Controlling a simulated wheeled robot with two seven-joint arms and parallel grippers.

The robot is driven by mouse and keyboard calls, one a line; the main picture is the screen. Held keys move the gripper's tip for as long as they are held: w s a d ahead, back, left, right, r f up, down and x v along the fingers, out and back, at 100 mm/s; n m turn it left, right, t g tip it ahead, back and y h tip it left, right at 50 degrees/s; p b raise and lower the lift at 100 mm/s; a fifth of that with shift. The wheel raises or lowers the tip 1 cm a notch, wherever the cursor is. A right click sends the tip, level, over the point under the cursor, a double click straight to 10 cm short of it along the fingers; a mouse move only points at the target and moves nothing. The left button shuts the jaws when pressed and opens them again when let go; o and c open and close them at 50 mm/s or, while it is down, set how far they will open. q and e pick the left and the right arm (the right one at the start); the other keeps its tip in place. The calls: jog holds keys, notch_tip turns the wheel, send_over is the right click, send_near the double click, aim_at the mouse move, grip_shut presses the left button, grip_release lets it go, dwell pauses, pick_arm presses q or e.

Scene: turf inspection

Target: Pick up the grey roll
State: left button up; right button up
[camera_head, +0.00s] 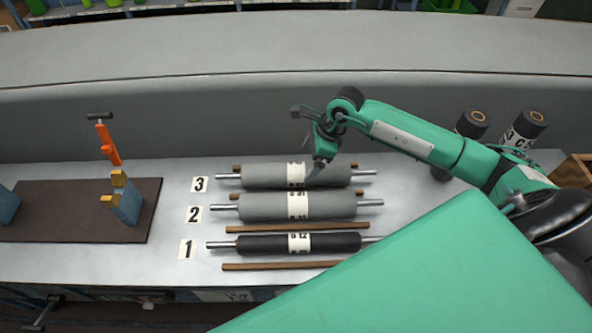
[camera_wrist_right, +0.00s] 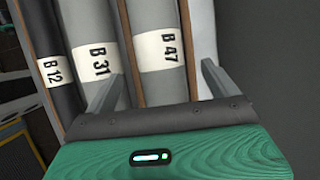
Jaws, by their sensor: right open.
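Two grey rolls lie crosswise on the bench, both with metal shaft ends and white labels. The back grey roll (camera_head: 262,176) is beside marker 3 and reads B 47 in the right wrist view (camera_wrist_right: 158,88). The front grey roll (camera_head: 265,207) is beside marker 2 and reads B 31 in the wrist view (camera_wrist_right: 92,28). My right gripper (camera_head: 317,172) is open and empty over the back grey roll. In the wrist view its fingers (camera_wrist_right: 158,88) stand to either side of that roll; whether they touch it I cannot tell. My left gripper is out of view.
A black roll (camera_head: 275,243), labelled B 12, lies in front by marker 1. Wooden strips (camera_head: 270,228) lie between the rolls. Dark upright rolls (camera_head: 525,128) stand at right.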

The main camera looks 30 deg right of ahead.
aim_at(300, 167)
jog(key=p+x, duration=0.1)
jog(key=x, duration=0.1)
jog(key=a+p+x, duration=0.1)
jog(key=x, duration=0.2)
jog(key=shift+r, duration=0.2)
jog(key=shift+w+f, duration=0.1)
jog(key=shift+f, duration=0.3)
jog(key=c, duration=1.8)
jog(key=shift+w+r, duration=0.1)
